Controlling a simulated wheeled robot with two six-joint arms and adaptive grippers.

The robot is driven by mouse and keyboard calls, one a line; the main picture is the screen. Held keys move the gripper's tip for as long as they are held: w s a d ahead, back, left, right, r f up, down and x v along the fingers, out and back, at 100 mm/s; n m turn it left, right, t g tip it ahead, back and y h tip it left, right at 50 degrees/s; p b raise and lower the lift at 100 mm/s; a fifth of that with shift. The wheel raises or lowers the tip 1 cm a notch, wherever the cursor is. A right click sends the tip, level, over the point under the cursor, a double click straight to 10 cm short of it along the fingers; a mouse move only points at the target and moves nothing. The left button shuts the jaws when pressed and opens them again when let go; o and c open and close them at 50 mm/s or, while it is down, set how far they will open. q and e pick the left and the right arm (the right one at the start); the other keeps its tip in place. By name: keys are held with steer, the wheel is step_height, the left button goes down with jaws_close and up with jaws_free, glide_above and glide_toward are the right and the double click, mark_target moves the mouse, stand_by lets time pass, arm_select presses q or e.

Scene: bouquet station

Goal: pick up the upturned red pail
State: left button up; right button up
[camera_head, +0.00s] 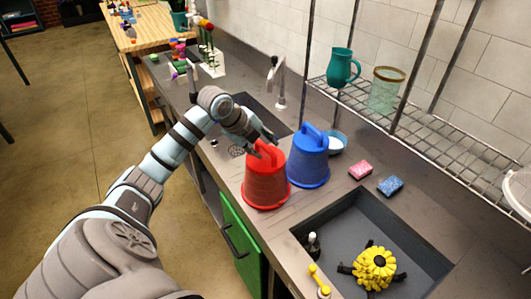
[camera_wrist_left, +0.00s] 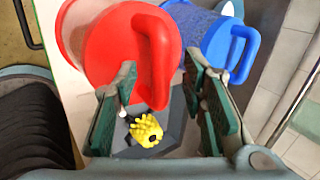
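The red pail (camera_head: 266,181) stands upturned on the grey counter, with a red handle (camera_wrist_left: 155,57) looped over its top. My left gripper (camera_head: 262,141) is just above the pail. Its two fingers are apart, with nothing held. In the left wrist view, the handle shows between and beyond the fingertips of the gripper (camera_wrist_left: 162,72); I cannot tell whether they touch it. My right gripper is not in view.
A blue upturned pail (camera_head: 309,168) stands close on the red pail's right. A sink (camera_head: 330,225) with a yellow flower-like object (camera_head: 375,268) is in front right. Pink (camera_head: 360,170) and blue (camera_head: 390,186) sponges lie behind it. A wire rack (camera_head: 440,132) is along the wall.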

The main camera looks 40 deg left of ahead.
arm_select(q)
steer(key=shift+x, duration=1)
steer(key=shift+r, duration=0.1)
jaws_close()
steer(key=shift+r, duration=0.1)
